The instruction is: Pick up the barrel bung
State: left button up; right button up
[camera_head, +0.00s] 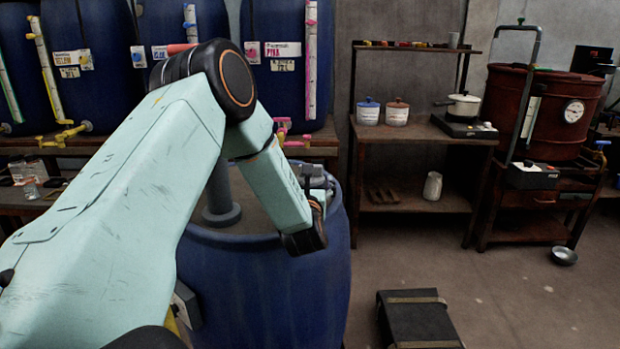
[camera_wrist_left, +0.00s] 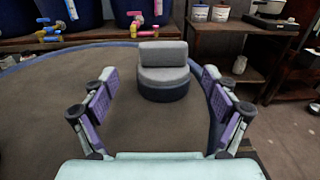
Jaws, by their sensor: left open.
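The barrel bung (camera_wrist_left: 163,80) is a round, dark blue and grey plug with an upright grey grip plate. In the left wrist view it sits on the barrel's brown top near the far rim. My left gripper (camera_wrist_left: 160,74) is open. Its two purple-padded fingers stand to the left and right of the bung, short of it and not visibly touching. In the head view my left gripper (camera_head: 316,178) is mostly hidden by its own wrist, over the right part of the blue barrel (camera_head: 275,290). I cannot make out the bung clearly there. My right gripper is not in view.
Large blue vats (camera_head: 285,75) with coloured taps stand on a bench behind the barrel. A shelf (camera_head: 425,140) with lidded pots and a dark red vat (camera_head: 540,110) are at the right. A black case (camera_head: 417,320) lies on the floor; floor around it is clear.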

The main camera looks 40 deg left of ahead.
aim_at(318, 178)
pick_arm(q)
jog(key=shift+w+a+r, duration=0.2)
jog(key=shift+w+r, duration=0.2)
jog(key=shift+w, duration=0.05)
jog(key=x, duration=0.1)
jog(key=b+x, duration=0.1)
jog(key=x, duration=0.1)
jog(key=shift+w+a+f, duration=0.2)
jog(key=shift+w+f, duration=0.1)
jog(key=shift+f, duration=0.05)
jog(key=shift+w+a+r, duration=0.1)
jog(key=shift+w+a, duration=0.15)
jog(key=shift+w, duration=0.05)
jog(key=shift+w+r, duration=0.15)
jog(key=shift+r, duration=0.1)
jog(key=shift+a, duration=0.1)
jog(key=shift+w+a+f, duration=0.1)
jog(key=shift+f, duration=0.05)
jog(key=shift+c, duration=0.4)
jog(key=c, duration=1.2)
